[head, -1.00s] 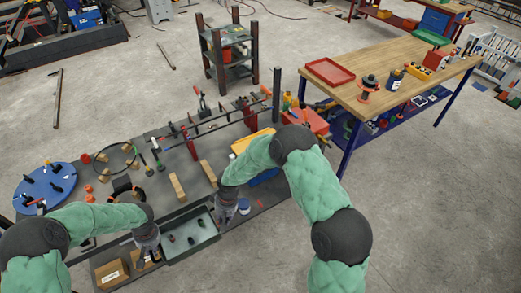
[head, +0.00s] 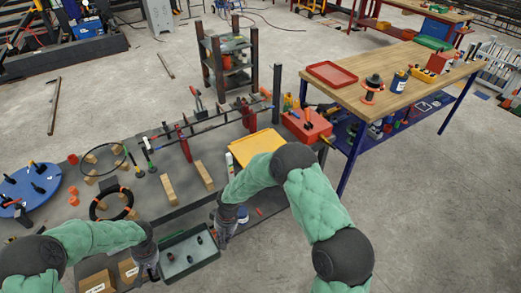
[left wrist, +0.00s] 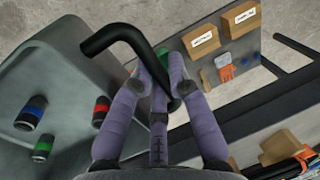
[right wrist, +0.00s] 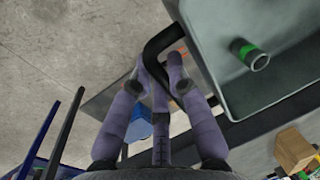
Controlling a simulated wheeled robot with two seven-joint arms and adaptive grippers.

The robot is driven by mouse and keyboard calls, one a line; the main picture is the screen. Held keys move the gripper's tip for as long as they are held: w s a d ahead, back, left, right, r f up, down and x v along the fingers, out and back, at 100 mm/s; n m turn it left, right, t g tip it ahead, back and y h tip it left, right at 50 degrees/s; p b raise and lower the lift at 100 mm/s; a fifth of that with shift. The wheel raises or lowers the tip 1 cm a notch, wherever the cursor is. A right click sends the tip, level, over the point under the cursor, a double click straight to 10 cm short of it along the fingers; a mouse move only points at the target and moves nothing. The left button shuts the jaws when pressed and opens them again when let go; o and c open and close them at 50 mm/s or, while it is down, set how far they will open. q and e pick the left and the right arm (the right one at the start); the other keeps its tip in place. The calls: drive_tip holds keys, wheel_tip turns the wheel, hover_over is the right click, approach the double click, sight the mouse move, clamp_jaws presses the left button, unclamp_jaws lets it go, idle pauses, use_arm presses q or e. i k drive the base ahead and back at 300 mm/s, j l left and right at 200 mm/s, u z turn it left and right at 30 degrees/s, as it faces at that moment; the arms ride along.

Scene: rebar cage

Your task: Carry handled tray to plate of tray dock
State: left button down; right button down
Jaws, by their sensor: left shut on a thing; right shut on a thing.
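The handled tray (head: 172,270) is a grey open box with several small dark cylinders in it, low in the head view. It also fills the left of the left wrist view (left wrist: 70,75) and the upper right of the right wrist view (right wrist: 215,45). My left gripper (head: 150,266) is shut on the black bent handle (left wrist: 103,42) at the tray's left end. My right gripper (head: 222,232) is shut on the opposite handle (right wrist: 150,50). The tray looks roughly level. I cannot tell for certain which thing is the tray dock or its plate.
A yellow flat-topped thing (head: 258,143) lies on the dark bench beyond my right arm. Wooden blocks (head: 169,190), a black ring (head: 111,204) and a blue disc (head: 30,188) are there too. Cardboard boxes (head: 97,283) lie near the left gripper. A wooden workbench (head: 400,65) stands at right.

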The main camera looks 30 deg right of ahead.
sight(259, 147)
drive_tip(key=l, duration=1.3)
drive_tip(key=i+l, duration=0.1)
drive_tip(key=l, duration=1.25)
